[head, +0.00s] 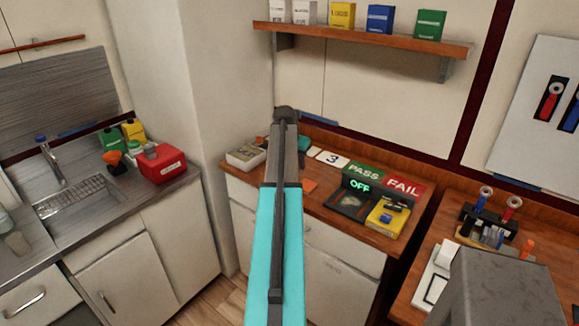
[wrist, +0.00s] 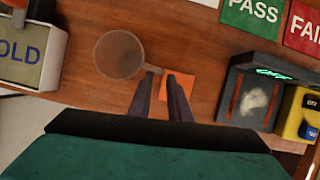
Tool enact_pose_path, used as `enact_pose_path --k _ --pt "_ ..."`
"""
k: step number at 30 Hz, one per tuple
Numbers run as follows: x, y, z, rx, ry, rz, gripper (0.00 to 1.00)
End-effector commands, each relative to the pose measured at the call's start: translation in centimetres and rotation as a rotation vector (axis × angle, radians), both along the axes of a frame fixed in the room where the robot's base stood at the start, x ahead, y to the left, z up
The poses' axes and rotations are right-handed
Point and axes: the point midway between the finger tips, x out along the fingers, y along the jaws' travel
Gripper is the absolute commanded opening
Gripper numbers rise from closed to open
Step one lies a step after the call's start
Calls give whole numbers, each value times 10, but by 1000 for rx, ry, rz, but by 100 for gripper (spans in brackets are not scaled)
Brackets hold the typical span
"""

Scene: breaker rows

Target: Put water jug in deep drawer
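A pale, see-through vessel (head: 14,240), which looks like the water jug, stands on the sink counter at the far left edge of the head view, partly cut off. A drawer front (head: 45,292) with a bar handle is below it; I cannot tell if it is the deep drawer. My gripper (wrist: 163,76) is above the wooden bench, far right of the vessel, and hidden behind my arm in the head view.
The sink (head: 75,195) has a tap, with green and yellow bottles and a red box (head: 162,167) beside it. The bench holds a display box (wrist: 25,55), an orange square (wrist: 178,87), a dark tester (head: 350,203) and a yellow box (head: 386,216). A shelf (head: 360,39) is above.

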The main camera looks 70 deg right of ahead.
Motion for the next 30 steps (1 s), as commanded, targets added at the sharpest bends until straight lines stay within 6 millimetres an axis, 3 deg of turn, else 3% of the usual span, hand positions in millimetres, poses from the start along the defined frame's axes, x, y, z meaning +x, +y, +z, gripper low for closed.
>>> enact_pose_path --k 12,30 --pt "-3 -12 -30 0 0 -1 17" --pt "-3 -12 -32 0 0 -1 15"
